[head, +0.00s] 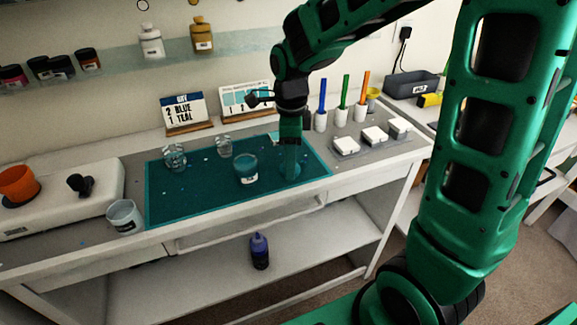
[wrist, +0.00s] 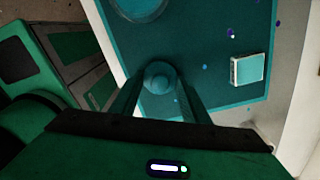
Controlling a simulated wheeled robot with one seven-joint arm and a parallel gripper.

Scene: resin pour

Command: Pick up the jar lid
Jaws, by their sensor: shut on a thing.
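My gripper (head: 290,168) points straight down over the right part of the teal mat (head: 198,199). In the wrist view its two fingers are closed on a small round teal thing (wrist: 158,75), which I take to be the jar lid. The fingers hide much of it, and its colour blends with the mat. I cannot tell whether it touches the mat. A glass jar with teal content and a white label (head: 246,168) stands just left of my gripper.
White boxes (head: 374,136) and pen holders (head: 340,121) are at the right. Cards (head: 184,113) stand behind. The mat's front is clear.

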